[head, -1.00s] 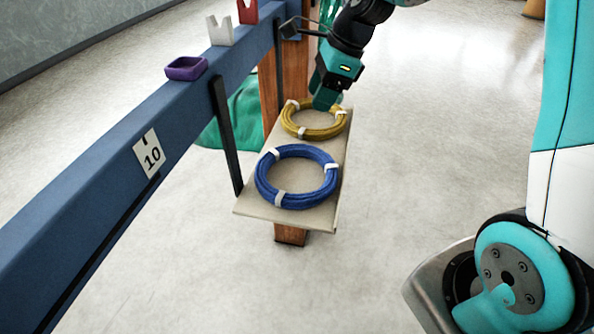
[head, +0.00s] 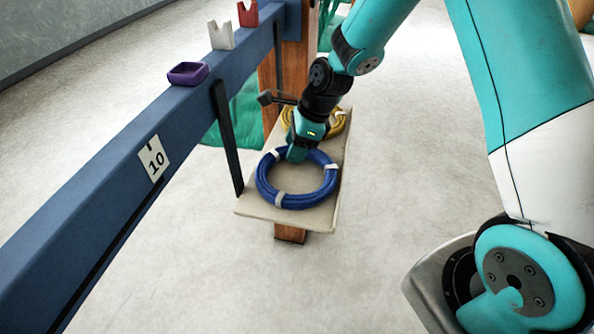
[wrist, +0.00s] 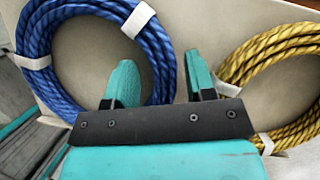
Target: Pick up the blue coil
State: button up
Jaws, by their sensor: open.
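The blue coil (head: 297,202) is a ring of rope with white ties, lying flat on the front part of a beige shelf. My gripper (head: 297,153) is at the coil's far edge in the head view and hides a little of it. In the wrist view the gripper (wrist: 160,82) is open, its teal fingers apart. One finger is over the inside of the blue coil (wrist: 158,52) and the other is outside it, with the coil's near side between them. I cannot tell how far above the shelf the fingertips are.
A yellow coil (head: 337,124) lies behind the blue one, partly hidden by my arm. The shelf (head: 262,208) hangs beside a blue beam (head: 110,185) with a dark bracket (head: 227,138). A purple holder (head: 188,73) sits on the beam. The floor at right is clear.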

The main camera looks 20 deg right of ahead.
grip_shut()
jog(key=shift+r, duration=0.1)
notch_tip(320, 180, up, 20)
dwell(0.6)
